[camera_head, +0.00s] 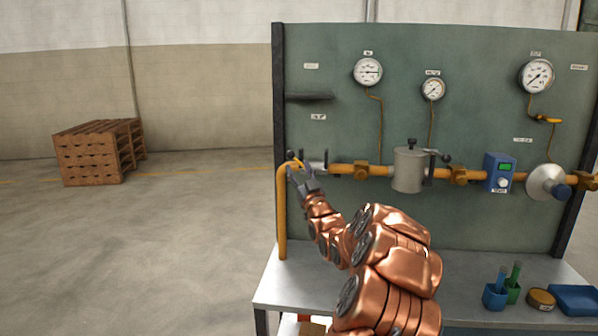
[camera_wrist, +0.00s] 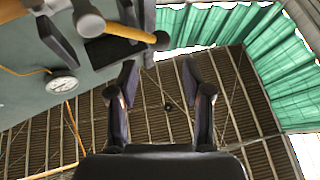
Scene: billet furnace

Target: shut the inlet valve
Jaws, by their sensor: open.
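The inlet valve appears to be the grey fitting (camera_head: 319,168) near the left end of the yellow pipe run; my gripper partly hides it. A yellow lever (camera_wrist: 120,28) with a black knob (camera_wrist: 161,40) at its tip shows in the wrist view. In the head view the knob (camera_head: 290,155) is beside the pipe's left bend. My gripper (camera_head: 298,172) is just in front of this left end, fingers apart. In the wrist view the open, empty gripper (camera_wrist: 159,75) has the knob beyond its fingertips, near the gap. Contact cannot be told.
The green panel (camera_head: 400,125) carries several gauges, a grey canister (camera_head: 408,170) and a blue box (camera_head: 499,173) along the pipe. The bench (camera_head: 330,283) holds cups and a blue tray (camera_head: 575,299) at right. Wooden pallets (camera_head: 92,155) stand far left; floor there is clear.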

